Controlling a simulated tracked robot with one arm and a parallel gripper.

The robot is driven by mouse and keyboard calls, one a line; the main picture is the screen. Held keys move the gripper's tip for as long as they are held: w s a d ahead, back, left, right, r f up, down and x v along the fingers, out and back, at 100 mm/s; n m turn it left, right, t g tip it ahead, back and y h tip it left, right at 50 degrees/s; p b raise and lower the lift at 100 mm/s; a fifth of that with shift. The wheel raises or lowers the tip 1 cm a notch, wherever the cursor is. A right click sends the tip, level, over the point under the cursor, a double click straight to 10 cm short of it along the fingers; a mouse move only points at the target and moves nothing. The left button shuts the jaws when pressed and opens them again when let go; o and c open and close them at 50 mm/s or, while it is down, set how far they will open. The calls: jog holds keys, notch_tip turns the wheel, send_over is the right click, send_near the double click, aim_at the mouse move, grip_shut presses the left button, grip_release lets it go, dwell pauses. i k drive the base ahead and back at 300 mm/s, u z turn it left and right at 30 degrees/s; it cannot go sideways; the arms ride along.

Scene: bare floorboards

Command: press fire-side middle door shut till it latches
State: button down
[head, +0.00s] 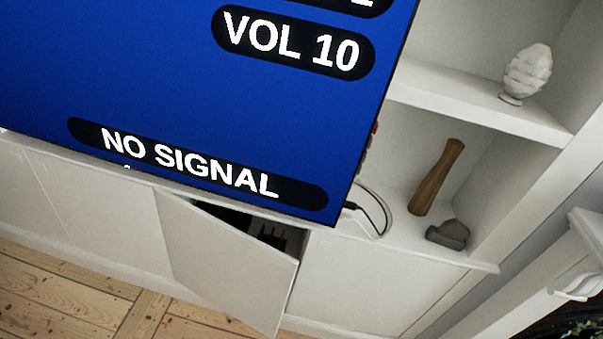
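The white middle door (228,264) of the low cabinet is in the lower middle of the head view. It stands ajar, with its right edge swung out from the cabinet front and its left edge at the front. A dark gap shows above and behind it, with a dark object (271,237) inside that I cannot make out. The closed white panel to its right (365,280) lies flush. My gripper is not in view.
A television (180,75) showing a blue screen stands on the cabinet top and overhangs it. A white ornament (527,75) stands above. A fireplace surround (585,245) is at right. Floorboards (60,300) are clear at lower left.

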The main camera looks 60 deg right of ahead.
aim_at(228, 268)
jog(key=u, duration=0.9)
jog(key=i, duration=1.1)
jog(key=z, duration=1.85)
